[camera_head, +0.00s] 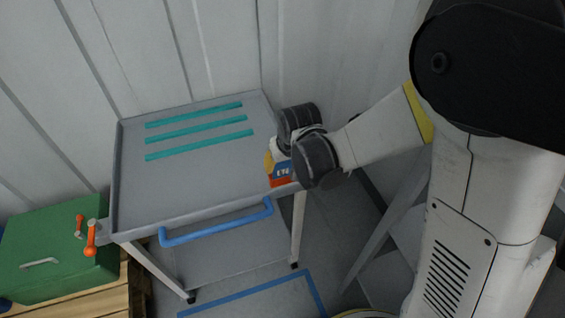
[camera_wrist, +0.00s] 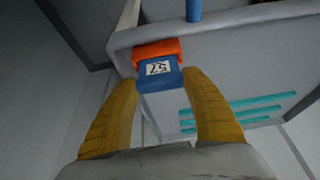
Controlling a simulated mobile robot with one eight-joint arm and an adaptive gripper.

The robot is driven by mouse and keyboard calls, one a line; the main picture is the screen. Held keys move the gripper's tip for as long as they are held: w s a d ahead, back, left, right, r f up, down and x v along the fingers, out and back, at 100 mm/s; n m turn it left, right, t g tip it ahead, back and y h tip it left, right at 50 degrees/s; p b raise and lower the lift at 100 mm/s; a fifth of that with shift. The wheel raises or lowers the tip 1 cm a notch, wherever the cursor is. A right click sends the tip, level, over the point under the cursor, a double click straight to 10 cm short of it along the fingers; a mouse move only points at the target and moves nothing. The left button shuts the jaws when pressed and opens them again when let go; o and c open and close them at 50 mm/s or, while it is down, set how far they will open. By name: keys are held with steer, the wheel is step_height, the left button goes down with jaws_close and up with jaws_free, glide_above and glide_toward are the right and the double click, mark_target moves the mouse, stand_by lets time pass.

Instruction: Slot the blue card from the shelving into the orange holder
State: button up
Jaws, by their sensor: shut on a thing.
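The blue card (camera_wrist: 158,80) has a white label reading 57 and sits between the two yellow fingertips of my gripper (camera_wrist: 160,90) in the wrist view. My gripper is shut on it. The orange holder (camera_wrist: 158,49) is at the cart's edge, right up against the card. How deep the card sits in the holder I cannot tell. In the head view, the blue card (camera_head: 283,170) shows above the orange holder (camera_head: 280,182) at the cart's front right corner. My gripper (camera_head: 269,162) is partly hidden behind the wrist there.
The grey cart (camera_head: 190,185) has a raised rim, several teal strips (camera_head: 199,132) on its top and a blue handle (camera_head: 217,224) in front. Much of its top is clear. A green box (camera_head: 55,250) with orange handles stands on wooden slats at left. Ribbed walls stand close behind.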

steer(key=shift+f+b, duration=0.25)
steer(key=shift+b, duration=0.05)
stand_by(0.5)
steer(key=o, duration=1.1)
steer(key=shift+o, duration=0.2)
steer(key=v, duration=1.2)
